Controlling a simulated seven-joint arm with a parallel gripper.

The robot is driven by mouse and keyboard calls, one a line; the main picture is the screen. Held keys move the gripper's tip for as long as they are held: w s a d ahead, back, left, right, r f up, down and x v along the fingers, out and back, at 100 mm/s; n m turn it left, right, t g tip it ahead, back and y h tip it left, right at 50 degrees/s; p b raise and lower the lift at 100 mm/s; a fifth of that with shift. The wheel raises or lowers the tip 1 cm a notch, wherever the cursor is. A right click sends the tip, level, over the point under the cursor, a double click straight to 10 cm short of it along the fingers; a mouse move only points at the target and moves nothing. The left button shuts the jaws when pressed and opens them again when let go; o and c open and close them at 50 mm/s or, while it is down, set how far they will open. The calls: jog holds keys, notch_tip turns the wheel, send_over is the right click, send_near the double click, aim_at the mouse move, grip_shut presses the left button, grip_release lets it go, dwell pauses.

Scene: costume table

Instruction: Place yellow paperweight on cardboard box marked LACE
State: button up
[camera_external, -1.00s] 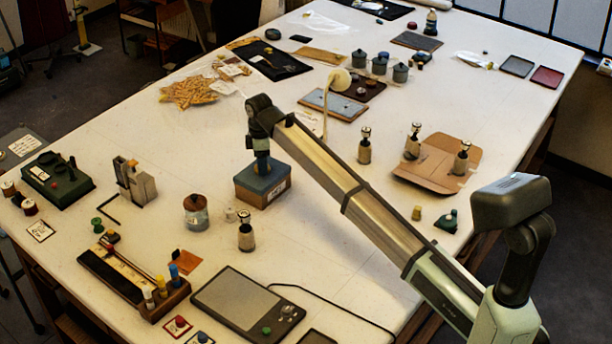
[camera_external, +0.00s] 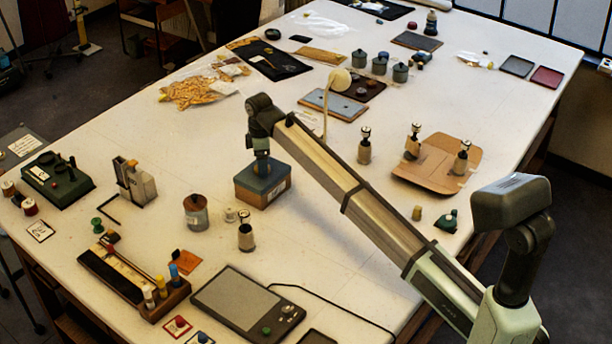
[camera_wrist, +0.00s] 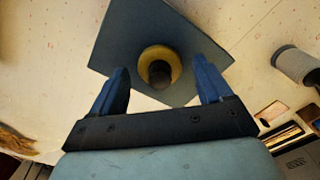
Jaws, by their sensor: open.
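The yellow paperweight (camera_wrist: 160,66), a yellow ring with a dark knob, rests on the blue-grey top of a box (camera_wrist: 112,48) in the wrist view. In the external view this cardboard box (camera_external: 265,196) has brown sides and a small pale label too small to read. My gripper (camera_wrist: 160,84) is open, with its blue fingers on either side of the paperweight and a gap to each. In the external view my gripper (camera_external: 262,166) is just above the box top, and the paperweight cannot be made out there.
A brown-lidded jar (camera_external: 196,212) and a small metal-topped bottle (camera_external: 245,235) stand left of and in front of the box. A tablet with a cable (camera_external: 248,303) lies nearer the front. Flattened cardboard (camera_external: 437,167) lies to the right.

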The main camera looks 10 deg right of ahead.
notch_tip(320, 180, up, 12)
dwell(0.5)
